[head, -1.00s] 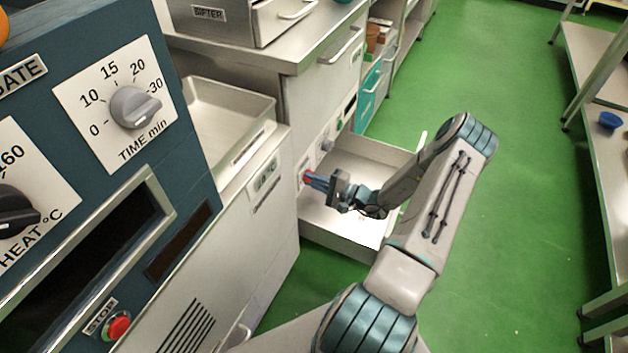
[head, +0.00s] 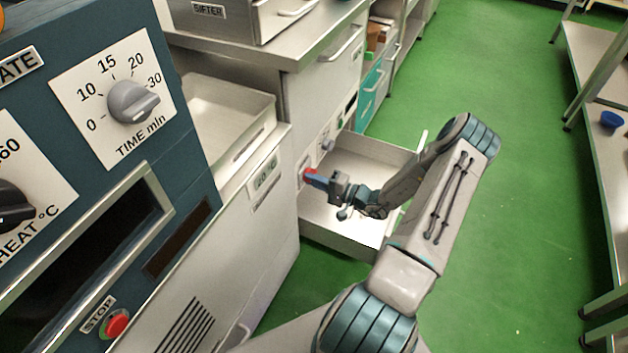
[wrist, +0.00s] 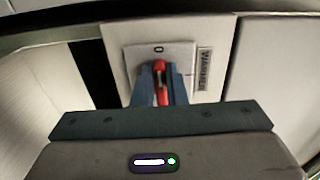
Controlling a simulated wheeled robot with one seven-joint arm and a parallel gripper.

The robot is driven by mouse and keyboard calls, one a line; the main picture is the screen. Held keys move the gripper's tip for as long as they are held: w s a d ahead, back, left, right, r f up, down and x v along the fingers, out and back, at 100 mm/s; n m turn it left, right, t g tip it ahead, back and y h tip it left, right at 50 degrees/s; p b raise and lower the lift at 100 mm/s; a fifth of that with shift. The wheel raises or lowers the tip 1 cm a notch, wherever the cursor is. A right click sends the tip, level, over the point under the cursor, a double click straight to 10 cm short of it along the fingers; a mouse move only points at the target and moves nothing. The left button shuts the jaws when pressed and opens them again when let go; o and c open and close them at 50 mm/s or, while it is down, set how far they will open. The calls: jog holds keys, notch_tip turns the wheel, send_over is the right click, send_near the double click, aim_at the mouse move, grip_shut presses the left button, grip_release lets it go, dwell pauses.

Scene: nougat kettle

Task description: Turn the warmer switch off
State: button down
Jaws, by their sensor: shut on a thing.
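The warmer switch is a red lever (wrist: 160,68) on a pale plate (wrist: 184,50) marked 0 at the top, with a WARMER label (wrist: 204,69) beside it. My gripper (wrist: 158,84) is shut on the red lever, with one blue finger on each side of it. In the head view the red switch (head: 309,174) shows on the front of the steel cabinet, and my gripper (head: 316,180) meets it from the right. The fingers hide the lower part of the plate, so I cannot see its other marking.
An open steel drawer (head: 345,238) lies below my gripper. A grey knob (head: 327,144) sits on the cabinet front near the switch. The blue oven panel (head: 190,150) stands at the left. Green floor (head: 500,250) is clear to the right.

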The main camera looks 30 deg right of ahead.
jog(key=c, duration=1.5)
grip_release()
jog(key=shift+o, duration=0.2)
jog(key=p+v, duration=0.2)
jog(key=v, duration=1.2)
jog(key=shift+w, duration=0.1)
